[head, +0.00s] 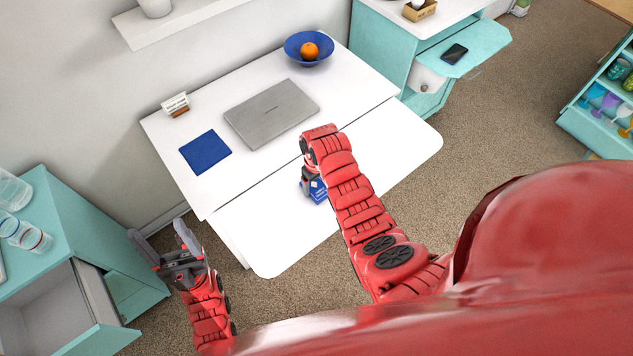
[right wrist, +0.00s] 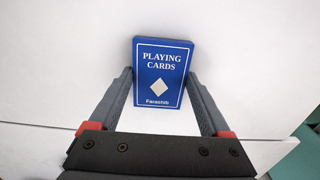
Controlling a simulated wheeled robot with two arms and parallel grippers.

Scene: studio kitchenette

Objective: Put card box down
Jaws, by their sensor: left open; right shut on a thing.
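The card box is a blue box of playing cards (right wrist: 161,72), seen between the two fingers of my right gripper (right wrist: 160,90) in the right wrist view. The right gripper is shut on its sides. In the head view a blue part of the card box (head: 318,190) shows below my right arm, over the white pull-out surface of the desk (head: 270,235). Whether the box touches the surface cannot be told. My left gripper (head: 160,240) is open and empty, left of the desk.
On the desk are a grey laptop (head: 272,113), a blue notebook (head: 205,151), a small card holder (head: 176,104) and a blue bowl (head: 309,48) with an orange. An open drawer (head: 65,310) is at lower left. The front surface is largely clear.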

